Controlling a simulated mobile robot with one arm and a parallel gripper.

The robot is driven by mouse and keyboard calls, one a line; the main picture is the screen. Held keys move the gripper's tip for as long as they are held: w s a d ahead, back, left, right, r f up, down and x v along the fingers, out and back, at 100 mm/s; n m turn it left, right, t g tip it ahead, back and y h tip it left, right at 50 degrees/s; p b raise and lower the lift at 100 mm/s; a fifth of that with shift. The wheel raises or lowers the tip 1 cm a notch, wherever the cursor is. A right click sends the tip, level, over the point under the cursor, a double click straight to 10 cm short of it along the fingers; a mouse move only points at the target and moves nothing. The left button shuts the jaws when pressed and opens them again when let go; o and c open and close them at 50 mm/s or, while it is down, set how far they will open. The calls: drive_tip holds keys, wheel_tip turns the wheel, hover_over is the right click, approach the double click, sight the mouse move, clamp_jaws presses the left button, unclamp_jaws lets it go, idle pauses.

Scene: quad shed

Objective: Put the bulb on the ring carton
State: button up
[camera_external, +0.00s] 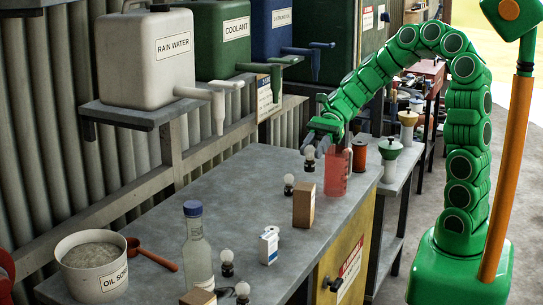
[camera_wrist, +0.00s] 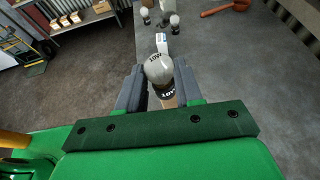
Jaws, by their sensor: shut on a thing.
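A plain brown carton (camera_external: 304,205) stands upright on the bench, below and nearer than the held bulb; a tan patch (camera_wrist: 169,102) shows just behind the bulb in the wrist view. A small white carton (camera_external: 269,246) stands nearer the front. I cannot read which carton is the ring carton.
A red translucent beaker (camera_external: 337,173) stands close beside my gripper. Other bulbs stand on the bench (camera_external: 289,186), (camera_external: 227,264), (camera_external: 242,293). A bottle (camera_external: 197,250), a white tub (camera_external: 92,270) and a red-brown scoop (camera_external: 150,255) are nearer. The bench's back left is clear.

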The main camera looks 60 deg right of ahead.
drive_tip(key=shift+w+a+f, duration=0.2)
drive_tip(key=shift+w+f, duration=0.45)
drive_tip(key=shift+f, duration=1.65)
drive_tip(key=o, duration=1)
drive_tip(key=shift+f, duration=0.1)
drive_tip(key=shift+o, duration=0.2)
